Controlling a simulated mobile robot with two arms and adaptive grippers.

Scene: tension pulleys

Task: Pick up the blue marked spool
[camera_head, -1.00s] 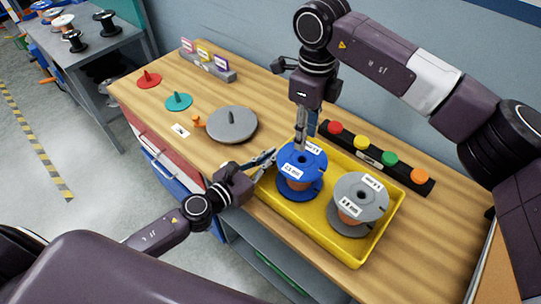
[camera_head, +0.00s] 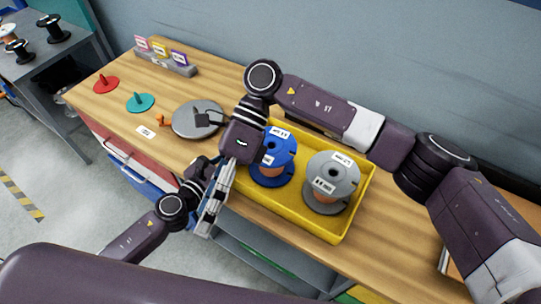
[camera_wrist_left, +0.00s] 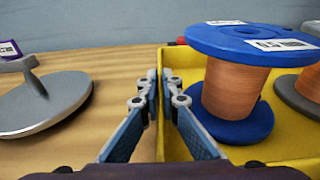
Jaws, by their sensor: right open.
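The blue spool (camera_head: 272,152), with blue flanges, white labels and a copper winding, stands upright in the left part of the yellow tray (camera_head: 290,222). It also shows in the left wrist view (camera_wrist_left: 235,85), right of the fingers. My right gripper (camera_head: 212,208) is open and empty, its fingers pointing down just left of the spool, in front of the tray's left end. My left gripper is mostly hidden behind it in the head view.
A grey spool (camera_head: 333,180) stands right of the blue one in the tray. A grey disc (camera_head: 198,119), teal disc (camera_head: 140,103) and red disc (camera_head: 106,84) lie on the wooden table. A label stand (camera_head: 165,62) is at the back.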

